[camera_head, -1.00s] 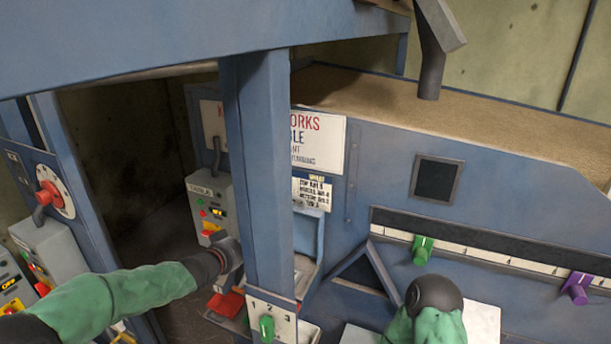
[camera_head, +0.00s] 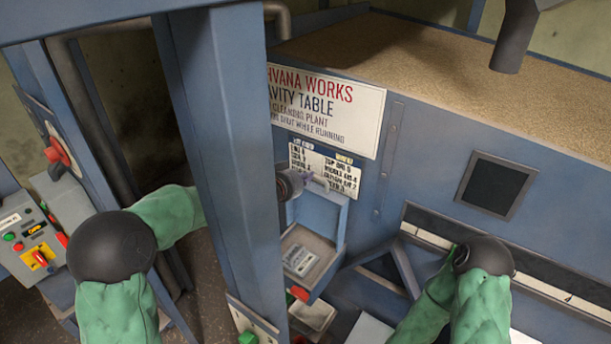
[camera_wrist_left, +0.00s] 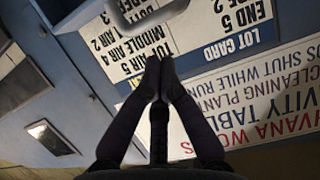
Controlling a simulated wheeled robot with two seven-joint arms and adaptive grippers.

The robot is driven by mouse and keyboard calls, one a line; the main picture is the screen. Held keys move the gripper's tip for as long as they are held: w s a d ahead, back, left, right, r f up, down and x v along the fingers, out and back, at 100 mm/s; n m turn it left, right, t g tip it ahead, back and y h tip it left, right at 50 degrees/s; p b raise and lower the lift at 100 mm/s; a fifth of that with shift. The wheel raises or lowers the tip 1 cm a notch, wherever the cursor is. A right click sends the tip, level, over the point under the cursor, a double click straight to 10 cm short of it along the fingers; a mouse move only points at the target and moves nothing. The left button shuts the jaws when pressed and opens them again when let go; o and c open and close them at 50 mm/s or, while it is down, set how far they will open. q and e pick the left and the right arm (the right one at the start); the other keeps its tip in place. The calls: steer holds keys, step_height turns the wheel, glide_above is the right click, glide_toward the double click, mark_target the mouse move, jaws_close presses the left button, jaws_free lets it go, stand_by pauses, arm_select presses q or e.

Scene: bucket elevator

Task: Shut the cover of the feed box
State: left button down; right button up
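A small blue-grey box (camera_head: 318,262), which looks like the feed box, is on the table's front, just right of the blue post. Its cover (camera_head: 322,212) appears raised, standing up at the back of the box. A pale label lies inside the opening. My left gripper (camera_head: 318,182) reaches from behind the post to the cover's top edge; I cannot tell whether it touches. In the left wrist view its fingers (camera_wrist_left: 161,72) are together with nothing between them, in front of the lot card (camera_wrist_left: 215,45). My right arm shows at lower right; its gripper is out of view.
The blue post (camera_head: 225,170) stands between my left forearm and the box. A sign (camera_head: 325,108) is on the wall above the lot card. A dark window (camera_head: 497,185) is to the right. A control box (camera_head: 28,240) with coloured buttons stands at left.

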arm_select(q)
steer(key=shift+p+x, duration=0.8)
steer(key=shift+x, duration=2.7)
steer(key=shift+f, duration=0.1)
